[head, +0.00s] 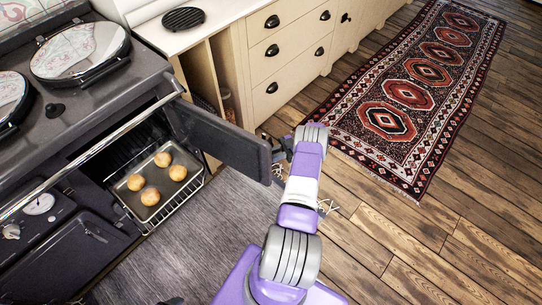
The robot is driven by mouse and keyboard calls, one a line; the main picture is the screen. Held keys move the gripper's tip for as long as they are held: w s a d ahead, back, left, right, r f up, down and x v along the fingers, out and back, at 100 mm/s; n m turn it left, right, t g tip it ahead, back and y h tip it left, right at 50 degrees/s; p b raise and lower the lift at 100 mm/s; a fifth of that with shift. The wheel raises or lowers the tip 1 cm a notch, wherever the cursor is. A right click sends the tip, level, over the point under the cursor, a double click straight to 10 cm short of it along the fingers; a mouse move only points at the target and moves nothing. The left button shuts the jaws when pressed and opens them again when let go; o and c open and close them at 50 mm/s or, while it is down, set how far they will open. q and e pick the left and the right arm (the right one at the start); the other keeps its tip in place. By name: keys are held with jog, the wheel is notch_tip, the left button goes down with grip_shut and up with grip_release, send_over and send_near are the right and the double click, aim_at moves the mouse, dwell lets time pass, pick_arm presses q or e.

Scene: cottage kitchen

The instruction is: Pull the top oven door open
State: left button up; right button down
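The top oven door (222,138) is a dark panel, swung wide open to the right on the dark range cooker. The oven cavity behind it is exposed. My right arm reaches up from the bottom middle, and its gripper (274,150) is at the free outer edge of the door. The wrist partly hides the fingers, so I cannot tell whether they touch the door or are closed. A small dark shape at the bottom edge may be the tip of my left gripper (172,300); too little of it shows to tell its state.
A baking tray (133,202) with several round buns sits on a wire rack in the open oven. A metal rail (95,152) crosses the cooker's front. Cream drawers (285,45) stand beyond the door. A patterned rug (410,95) lies on the otherwise clear wooden floor at right.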

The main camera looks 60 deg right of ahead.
jog(key=shift+w+a, duration=0.1)
jog(key=shift+w, duration=0.35)
jog(key=c, duration=1.1)
grip_release()
jog(key=shift+w, duration=0.15)
jog(key=shift+s, duration=0.25)
